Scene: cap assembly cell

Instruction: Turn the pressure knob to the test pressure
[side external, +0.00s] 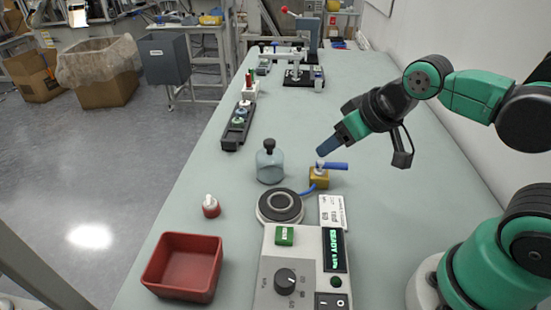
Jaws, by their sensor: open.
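The pressure knob is likely the black dial (285,280) on the front of the grey control box (262,293) at the bottom of the view. Its pointer direction is too small to read surely. My gripper (325,150), with blue fingers, is far from the dial, up and to the right. It is open, with nothing seen in it. It is just above a brass-coloured valve block (319,179) with a blue lever (334,166); I cannot tell whether they touch. The box's display (334,250) shows green text starting with READY.
A round black-topped plate (280,207) is behind the box, beside a white label card (332,211). A grey bottle (270,166), a small red-and-white cap piece (211,207) and an empty red tray (184,266) stand nearby. The right middle of the bench is clear.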

